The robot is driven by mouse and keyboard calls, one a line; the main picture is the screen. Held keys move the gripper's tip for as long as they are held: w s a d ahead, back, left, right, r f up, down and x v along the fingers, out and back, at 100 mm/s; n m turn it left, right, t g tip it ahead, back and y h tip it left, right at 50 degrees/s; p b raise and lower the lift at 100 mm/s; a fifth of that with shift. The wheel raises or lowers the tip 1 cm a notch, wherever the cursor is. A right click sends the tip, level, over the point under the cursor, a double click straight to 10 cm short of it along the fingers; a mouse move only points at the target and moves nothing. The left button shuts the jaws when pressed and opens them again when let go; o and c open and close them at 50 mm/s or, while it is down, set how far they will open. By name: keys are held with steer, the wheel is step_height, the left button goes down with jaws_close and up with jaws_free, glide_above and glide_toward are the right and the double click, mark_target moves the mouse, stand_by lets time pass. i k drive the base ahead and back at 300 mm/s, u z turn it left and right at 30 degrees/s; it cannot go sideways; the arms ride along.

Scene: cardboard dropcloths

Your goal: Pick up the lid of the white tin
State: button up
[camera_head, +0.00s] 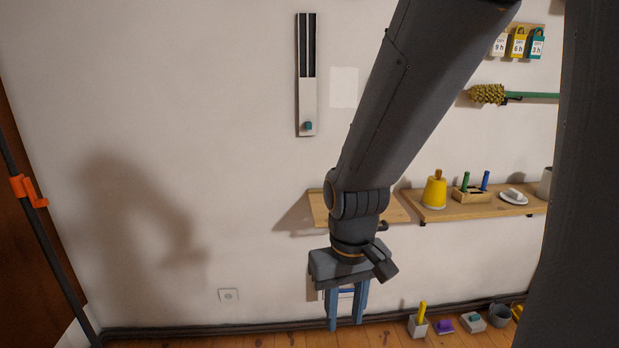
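My gripper (346,320) hangs pointing down in front of the wall, below the left wooden shelf in the picture. Its two blue fingers are apart, and I see nothing held between their tips. I cannot make out the white tin or its lid for sure. A pale cylindrical container (546,182) stands at the right end of the shelf, partly hidden by a dark part at the right. A whitish block with a teal top (473,322) sits on the floor at the lower right.
The right shelf (450,211) holds a yellow cone-like object (434,193), a wooden holder with green and blue pegs (473,194) and a white dish (513,198). A grey bucket (499,316) and other small items stand along the wall. The left wall area is clear.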

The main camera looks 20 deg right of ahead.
mark_target(512, 196)
steer(key=i, duration=1.3)
steer(key=z, duration=3.15)
steer(key=i, duration=2.35)
steer(key=u, duration=2.2)
